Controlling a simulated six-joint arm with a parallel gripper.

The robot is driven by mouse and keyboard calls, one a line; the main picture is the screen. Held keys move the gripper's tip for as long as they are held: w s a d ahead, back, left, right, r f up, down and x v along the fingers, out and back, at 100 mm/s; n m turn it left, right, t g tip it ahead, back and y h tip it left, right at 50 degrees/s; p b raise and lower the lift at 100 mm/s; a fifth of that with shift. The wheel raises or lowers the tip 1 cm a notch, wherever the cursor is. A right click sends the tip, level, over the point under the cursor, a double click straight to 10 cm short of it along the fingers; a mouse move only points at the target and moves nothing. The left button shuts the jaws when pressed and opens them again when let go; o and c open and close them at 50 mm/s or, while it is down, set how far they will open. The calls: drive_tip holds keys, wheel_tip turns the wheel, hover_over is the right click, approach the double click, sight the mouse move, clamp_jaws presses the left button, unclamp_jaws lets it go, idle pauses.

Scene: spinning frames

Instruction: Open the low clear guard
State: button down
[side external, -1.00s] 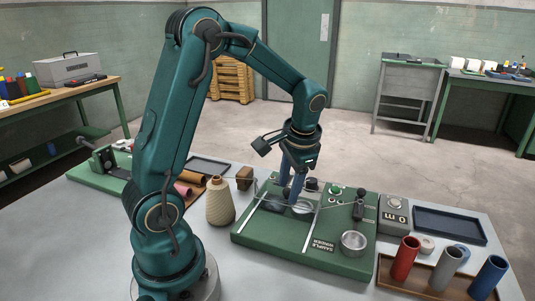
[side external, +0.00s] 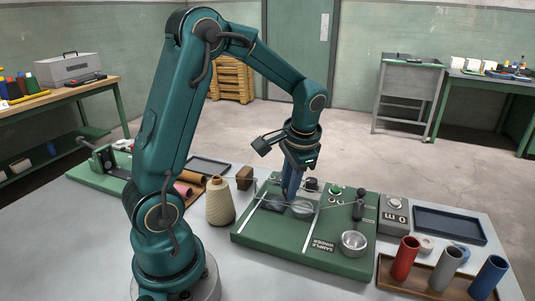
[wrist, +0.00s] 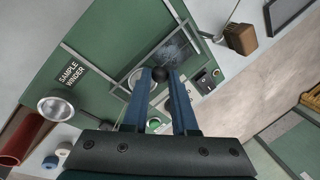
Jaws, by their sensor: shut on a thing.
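The green sample winder (side external: 285,237) sits on the bench and also fills the upper left of the wrist view (wrist: 112,38). The low clear guard (wrist: 178,48) is a see-through panel in a thin frame, lying low over the winder's middle. A small dark round knob (wrist: 158,74) shows at its near edge. My gripper (side external: 289,196) points down at the guard, and its blue fingers are shut on the knob, as the wrist view (wrist: 159,78) shows. The fingers hide part of the guard in the side view.
A metal cup (side external: 353,242) and a dark upright post (side external: 359,205) stand on the winder's right part. A cream yarn cone (side external: 220,203) and a brown block (side external: 244,178) are at its left. Coloured tubes (side external: 405,258) stand in a tray at the right front.

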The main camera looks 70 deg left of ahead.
idle(0.6)
drive_tip(key=s+d, duration=0.5)
drive_tip(key=shift+s+d+r, duration=0.1)
drive_tip(key=shift+s+d, duration=0.15)
drive_tip(key=shift+d, duration=0.05)
drive_tip(key=c, duration=0.7)
unclamp_jaws()
drive_tip(key=shift+v, duration=2.55)
